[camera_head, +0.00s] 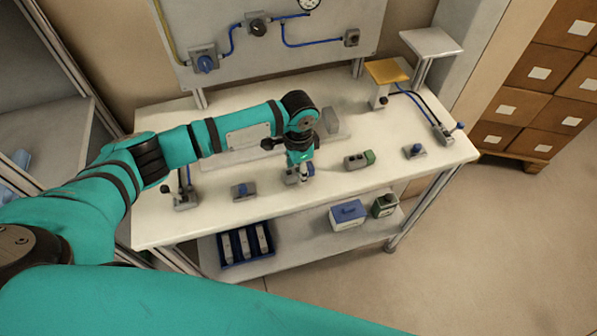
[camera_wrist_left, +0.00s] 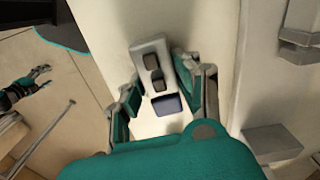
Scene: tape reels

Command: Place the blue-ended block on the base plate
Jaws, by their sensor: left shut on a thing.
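The blue-ended block (camera_head: 293,177) is grey with a blue end, low over or on the front middle of the white table. In the left wrist view the block (camera_wrist_left: 152,62) shows two dark recesses and its dark blue end. My left gripper (camera_head: 303,174) is shut on it, a finger at each side (camera_wrist_left: 158,88). The pale base plate (camera_head: 225,158) lies flat behind the gripper, partly hidden by my arm. A small dark hand, apparently my right gripper (camera_wrist_left: 32,84), shows at the left of the wrist view, too small to read.
The lower shelf holds a blue rack (camera_head: 222,250) and boxes.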

